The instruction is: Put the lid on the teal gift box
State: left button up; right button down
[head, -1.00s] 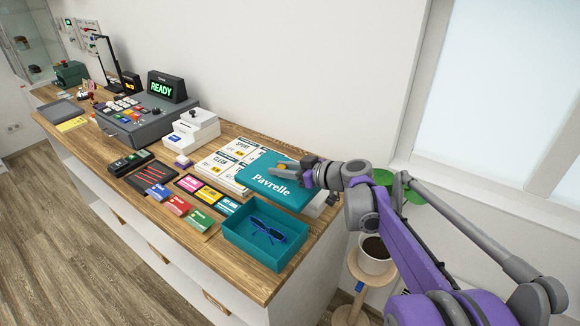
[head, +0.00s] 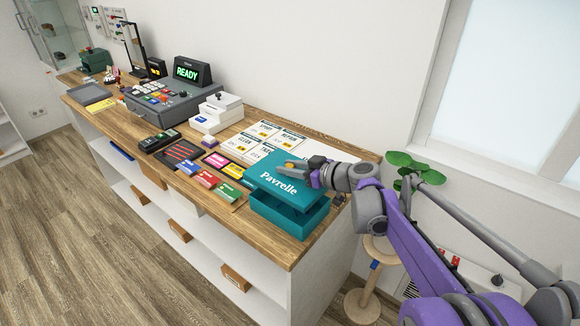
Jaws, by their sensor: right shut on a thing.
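The teal lid (head: 272,184), marked "Pavrelle", is held over the teal gift box (head: 282,220) at the counter's near right end. A gap shows between the lid and the box's front rim, so the lid is not seated. The lid hides much of the box's opening, and the blue glasses inside are out of sight. My right gripper (head: 292,168) is shut on the lid near its back right part. My left gripper is not in view.
Colored cards (head: 206,179) lie left of the box, and price sheets (head: 262,140) lie behind. A register (head: 160,100) and white printer (head: 215,112) stand farther left. A green plant (head: 408,164) and wooden stool (head: 372,285) are right of the counter (head: 300,250).

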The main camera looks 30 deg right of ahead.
aim_at(321, 196)
jog(key=shift+f+b, duration=1.8)
jog(key=shift+f, duration=1.1)
jog(key=shift+p, duration=0.45)
jog(key=shift+f+b, duration=0.75)
jog(key=shift+f, duration=0.4)
dwell(0.7)
jog(key=c, duration=0.5)
grip_release()
jog(key=v, duration=1.1)
jog(key=shift+p, duration=0.3)
